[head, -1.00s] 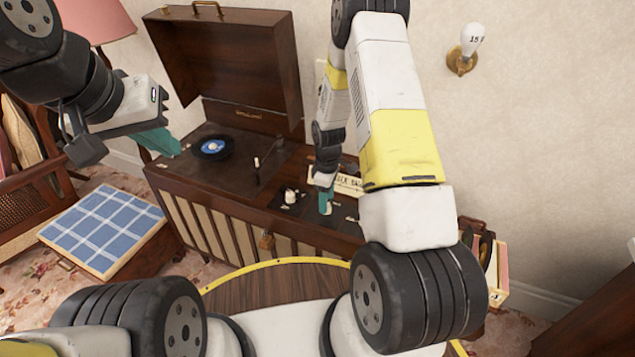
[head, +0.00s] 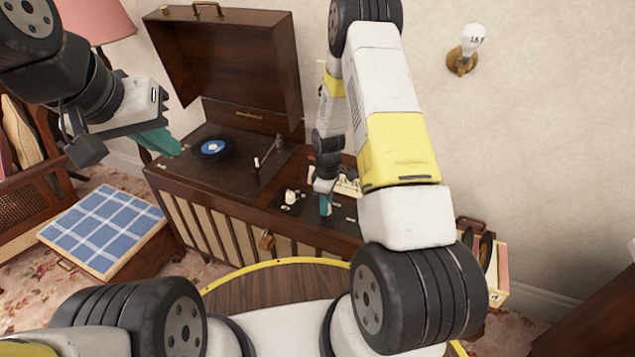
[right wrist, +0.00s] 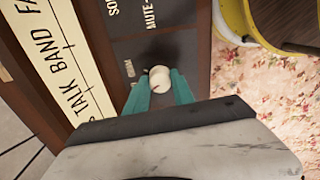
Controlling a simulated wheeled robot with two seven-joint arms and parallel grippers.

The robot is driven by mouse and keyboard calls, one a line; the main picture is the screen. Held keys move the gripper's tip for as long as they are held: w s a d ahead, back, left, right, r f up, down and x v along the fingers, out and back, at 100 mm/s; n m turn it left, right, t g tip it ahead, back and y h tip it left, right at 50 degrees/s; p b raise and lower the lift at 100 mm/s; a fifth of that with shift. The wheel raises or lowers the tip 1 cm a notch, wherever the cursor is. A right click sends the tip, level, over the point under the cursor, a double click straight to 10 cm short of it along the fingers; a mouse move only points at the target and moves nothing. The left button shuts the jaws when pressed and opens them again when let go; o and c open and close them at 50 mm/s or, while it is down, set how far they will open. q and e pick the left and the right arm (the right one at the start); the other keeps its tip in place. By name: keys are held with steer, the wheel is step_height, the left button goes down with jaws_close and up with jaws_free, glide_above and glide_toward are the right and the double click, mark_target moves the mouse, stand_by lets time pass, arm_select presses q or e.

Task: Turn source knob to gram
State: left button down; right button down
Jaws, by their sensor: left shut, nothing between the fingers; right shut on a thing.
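The source knob (right wrist: 159,79) is a small cream knob on the dark control panel (right wrist: 165,20) of the record console. In the right wrist view it sits between the teal fingertips of my right gripper (right wrist: 160,84), which is shut on it. The label "GRAM" is printed left of the knob, with "MUTE" and a partly cut-off "SO" above it. I cannot tell which mark the knob points to. In the head view my right gripper (head: 326,205) hides the knob. My left gripper (head: 162,143) is shut and empty, held in the air left of the turntable.
Another cream knob (head: 290,196) stands on the panel to the left. The console's lid (head: 230,65) is up, with a blue-labelled record (head: 212,148) on the turntable. A checked stool (head: 100,230) stands at left and a record box (head: 485,260) at right.

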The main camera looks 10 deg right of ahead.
steer(key=shift+m, duration=0.3)
steer(key=m, duration=0.5)
steer(key=shift+m, duration=0.3)
steer(key=m, duration=0.5)
steer(key=shift+m, duration=0.3)
steer(key=c, duration=1.1)
jaws_free()
steer(key=shift+r, duration=3.95)
